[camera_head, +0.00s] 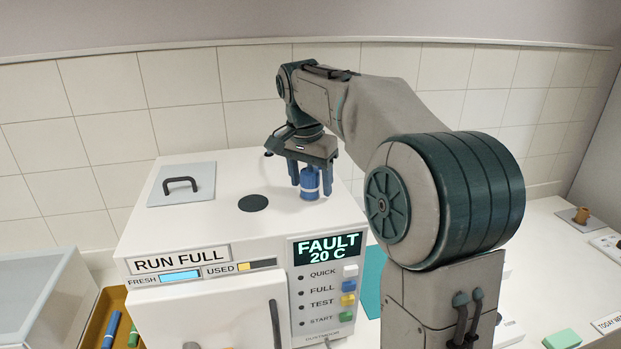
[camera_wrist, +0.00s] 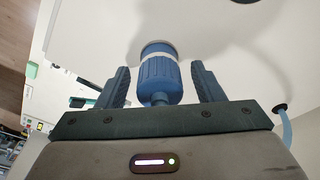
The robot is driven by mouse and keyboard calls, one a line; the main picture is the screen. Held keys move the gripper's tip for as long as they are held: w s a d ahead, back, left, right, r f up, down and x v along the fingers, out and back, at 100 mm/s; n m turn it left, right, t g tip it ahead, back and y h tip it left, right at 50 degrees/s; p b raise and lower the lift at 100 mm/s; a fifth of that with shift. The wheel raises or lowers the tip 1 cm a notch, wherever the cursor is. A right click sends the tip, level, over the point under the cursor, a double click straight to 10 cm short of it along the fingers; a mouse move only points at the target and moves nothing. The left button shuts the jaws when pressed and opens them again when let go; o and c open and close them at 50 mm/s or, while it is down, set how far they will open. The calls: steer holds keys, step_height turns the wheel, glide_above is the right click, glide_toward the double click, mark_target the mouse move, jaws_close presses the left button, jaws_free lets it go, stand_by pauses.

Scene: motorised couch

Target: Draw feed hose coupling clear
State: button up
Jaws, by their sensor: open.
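The blue feed hose coupling (camera_head: 309,183) stands on the white top of the machine, near its right side. It is a ribbed blue cylinder with a pale band, and it fills the middle of the wrist view (camera_wrist: 158,78). My gripper (camera_head: 310,187) is over it from above, with one finger on each side. In the wrist view a gap shows between the coupling and each finger, so the jaws are open around it. Whether the coupling is seated in a port is hidden.
The machine top (camera_head: 226,232) also bears a grey lid plate with a black handle (camera_head: 181,184) and a dark round disc (camera_head: 253,203). The front display (camera_head: 328,247) reads FAULT 20 C. A light blue hose (camera_wrist: 286,128) shows at right in the wrist view. A tiled wall stands behind.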

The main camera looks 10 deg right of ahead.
mark_target(311, 170)
steer(key=shift+c, duration=0.2)
steer(key=c, duration=1.2)
steer(key=shift+r, duration=0.2)
steer(key=shift+r, duration=1.5)
steer(key=shift+r, duration=0.1)
steer(key=shift+r, duration=3.5)
